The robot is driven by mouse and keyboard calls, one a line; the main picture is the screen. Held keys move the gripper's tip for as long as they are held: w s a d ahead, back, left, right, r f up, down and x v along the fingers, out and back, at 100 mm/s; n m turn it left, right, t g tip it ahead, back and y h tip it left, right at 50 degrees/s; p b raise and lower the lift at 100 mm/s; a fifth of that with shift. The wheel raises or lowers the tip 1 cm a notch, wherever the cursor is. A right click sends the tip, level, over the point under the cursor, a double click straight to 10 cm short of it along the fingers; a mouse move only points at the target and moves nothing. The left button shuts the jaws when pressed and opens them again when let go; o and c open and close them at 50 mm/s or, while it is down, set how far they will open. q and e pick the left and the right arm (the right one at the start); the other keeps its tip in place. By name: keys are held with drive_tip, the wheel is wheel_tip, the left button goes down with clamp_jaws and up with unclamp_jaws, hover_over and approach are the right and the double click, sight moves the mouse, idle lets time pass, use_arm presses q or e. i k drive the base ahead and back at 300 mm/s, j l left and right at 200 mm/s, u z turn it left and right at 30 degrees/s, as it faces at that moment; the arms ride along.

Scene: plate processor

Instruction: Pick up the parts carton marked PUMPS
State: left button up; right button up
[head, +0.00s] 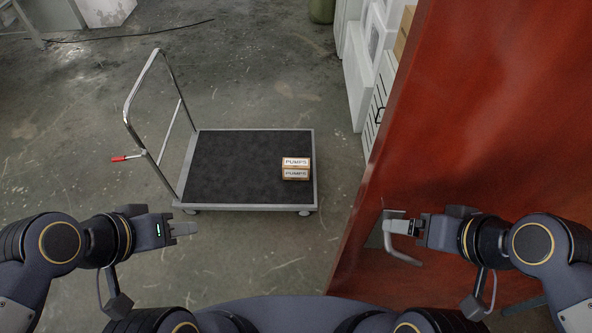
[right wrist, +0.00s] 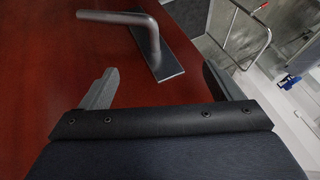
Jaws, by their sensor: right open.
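The parts carton marked PUMPS (head: 295,174) is a small brown box with white labels on its top and near side. It sits upright on the right part of the flatbed cart's dark deck (head: 235,165). My left gripper (head: 188,229) is empty in front of the cart's near left corner, well apart from the carton; its jaw gap is unclear. My right gripper (head: 397,227) is open and empty at the metal lever handle (head: 404,257) of the red door. In the right wrist view the handle (right wrist: 147,25) is just beyond the spread fingers (right wrist: 160,72); contact is not visible.
The large red door (head: 460,120) fills the right side, between my right arm and the cart. The cart's chrome push handle (head: 140,85) with a red grip rises at its left. White boxes (head: 365,70) stand behind the door's edge. The concrete floor around the cart is mostly clear.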

sight(294, 169)
drive_tip(key=j+u, duration=0.2)
drive_tip(key=j, duration=0.25)
drive_tip(key=i+j+u, duration=0.25)
drive_tip(key=i+j, duration=0.25)
drive_tip(key=i+l+u, duration=0.15)
drive_tip(key=i, duration=0.7)
drive_tip(key=i+l, duration=0.35)
